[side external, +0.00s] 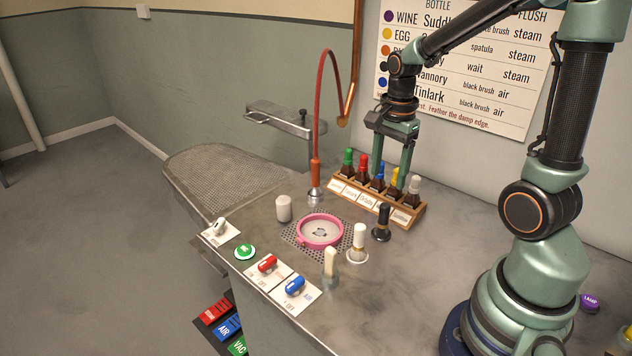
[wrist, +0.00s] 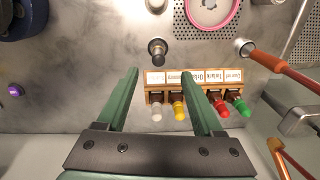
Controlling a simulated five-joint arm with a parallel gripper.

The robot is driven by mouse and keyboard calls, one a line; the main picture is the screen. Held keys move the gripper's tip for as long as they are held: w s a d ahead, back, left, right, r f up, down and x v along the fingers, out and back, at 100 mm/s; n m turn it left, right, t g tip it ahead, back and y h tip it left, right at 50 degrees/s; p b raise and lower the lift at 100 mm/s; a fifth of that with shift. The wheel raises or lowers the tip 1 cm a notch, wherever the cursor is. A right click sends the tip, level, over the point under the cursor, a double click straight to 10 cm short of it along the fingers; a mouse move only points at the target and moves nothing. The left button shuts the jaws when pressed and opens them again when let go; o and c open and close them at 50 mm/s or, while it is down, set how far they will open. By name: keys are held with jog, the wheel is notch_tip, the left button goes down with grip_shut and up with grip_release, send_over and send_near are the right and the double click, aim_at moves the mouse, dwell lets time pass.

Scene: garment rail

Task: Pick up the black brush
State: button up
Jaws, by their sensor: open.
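The black brush (side external: 381,222) stands upright on the counter, just in front of the bottle rack and right of the white brush. In the wrist view it is a dark round shape (wrist: 157,49) seen from above, just beyond my fingertips. My gripper (side external: 391,168) is open and empty, pointing down above the bottle rack. In the wrist view its two green fingers (wrist: 160,72) are spread apart, with the black brush roughly centred between them and apart from both.
A wooden rack (side external: 345,197) of bottles with coloured caps stands below my gripper. A white brush (side external: 359,242), a pink ring (side external: 320,230), a pale spatula-like tool (side external: 330,262) and a white cylinder (side external: 284,208) are nearby. An orange-handled hose (side external: 315,172) rises behind. The counter right of the black brush is clear.

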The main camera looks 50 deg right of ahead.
aim_at(384, 216)
jog(key=shift+s+d+f+m, duration=0.1)
jog(key=shift+d+f+m, duration=0.3)
jog(key=shift+f+m, duration=0.25)
notch_tip(384, 216, down, 12)
jog(key=shift+r, duration=0.15)
grip_shut()
